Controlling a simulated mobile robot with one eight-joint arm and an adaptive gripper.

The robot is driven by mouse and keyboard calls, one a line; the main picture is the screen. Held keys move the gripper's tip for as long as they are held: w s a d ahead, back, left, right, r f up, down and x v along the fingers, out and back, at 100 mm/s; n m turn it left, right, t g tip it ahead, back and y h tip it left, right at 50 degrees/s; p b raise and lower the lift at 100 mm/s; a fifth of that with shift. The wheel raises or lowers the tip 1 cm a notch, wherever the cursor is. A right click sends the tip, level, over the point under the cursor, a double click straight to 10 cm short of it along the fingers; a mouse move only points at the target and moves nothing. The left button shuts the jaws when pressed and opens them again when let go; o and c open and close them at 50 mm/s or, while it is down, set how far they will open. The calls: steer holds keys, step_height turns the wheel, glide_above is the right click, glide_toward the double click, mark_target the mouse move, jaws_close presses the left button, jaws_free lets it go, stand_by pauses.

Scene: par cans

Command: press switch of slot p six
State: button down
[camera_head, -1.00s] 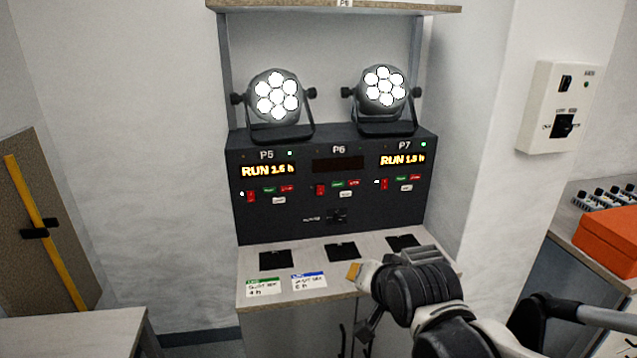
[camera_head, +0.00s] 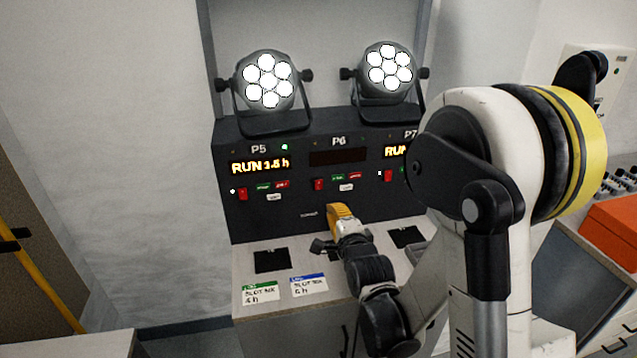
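The P6 section of the dark control panel (camera_head: 270,219) is in the middle, with a dark display (camera_head: 338,157). Below the display are a red rocker switch (camera_head: 319,184), a green button (camera_head: 338,177), a red button (camera_head: 355,175) and a white button (camera_head: 346,188). My gripper (camera_head: 340,211) is in front of the panel, below the P6 switch and buttons. Its yellow-orange end points up toward the panel. I cannot tell whether it touches the panel or whether its fingers are open. My gripper hides part of the panel's lower middle.
Lit par cans stand above P5 (camera_head: 266,80) and P7 (camera_head: 388,68); no can stands above P6. The P5 display (camera_head: 260,165) reads RUN. My arm covers part of P7. Two labelled cards (camera_head: 308,285) and black pads (camera_head: 271,260) lie on the counter (camera_head: 246,291).

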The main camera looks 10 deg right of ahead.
glide_toward(319, 183)
steer(key=w, duration=0.2)
steer(key=w+f, duration=0.1)
steer(key=w, duration=0.1)
steer(key=w+f, duration=0.1)
steer(key=shift+w, duration=0.4)
steer(key=shift+w+r+b, duration=0.25)
steer(key=shift+w+b, duration=0.1)
steer(key=shift+w, duration=0.5)
